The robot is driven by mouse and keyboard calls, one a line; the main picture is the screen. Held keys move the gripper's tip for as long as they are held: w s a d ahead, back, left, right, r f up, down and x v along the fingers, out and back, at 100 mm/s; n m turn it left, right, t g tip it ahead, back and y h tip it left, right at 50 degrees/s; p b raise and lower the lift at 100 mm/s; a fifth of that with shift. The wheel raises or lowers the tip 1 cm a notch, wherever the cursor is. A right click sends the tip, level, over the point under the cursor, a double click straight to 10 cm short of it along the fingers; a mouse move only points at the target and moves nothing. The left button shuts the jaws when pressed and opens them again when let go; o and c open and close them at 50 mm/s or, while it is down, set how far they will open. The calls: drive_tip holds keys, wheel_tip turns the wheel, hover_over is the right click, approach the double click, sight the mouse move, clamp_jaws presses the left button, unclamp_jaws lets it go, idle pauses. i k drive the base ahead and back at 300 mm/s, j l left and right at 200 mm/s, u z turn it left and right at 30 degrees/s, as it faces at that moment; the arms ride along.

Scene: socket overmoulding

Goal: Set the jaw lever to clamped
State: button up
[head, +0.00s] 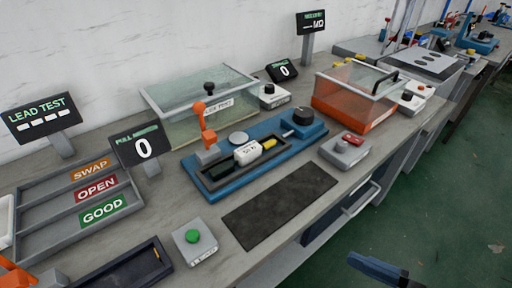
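A pale part (248,153) with a printed label lies in the fixture's dark channel, to the right of the lever. A blue and dark piece (378,269), apparently my gripper, shows at the lower right, over the floor and well away from the lever. Its fingertips are not clear.
A clear-lidded box (186,128) stands behind the lever, and the pull display (139,147) stands to its left. A green button box (195,241) sits in front. The dark mat (278,208) is bare. An orange bin (354,112) stands at the right.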

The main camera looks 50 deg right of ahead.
sight(209, 138)
drive_tip(key=i+j+z, duration=0.1)
drive_tip(key=i+z, duration=0.15)
drive_tip(key=i, duration=0.15)
drive_tip(key=i+j+z, duration=0.2)
drive_tip(key=i, duration=0.25)
drive_tip(key=j, duration=0.15)
drive_tip(key=k+z, duration=0.05)
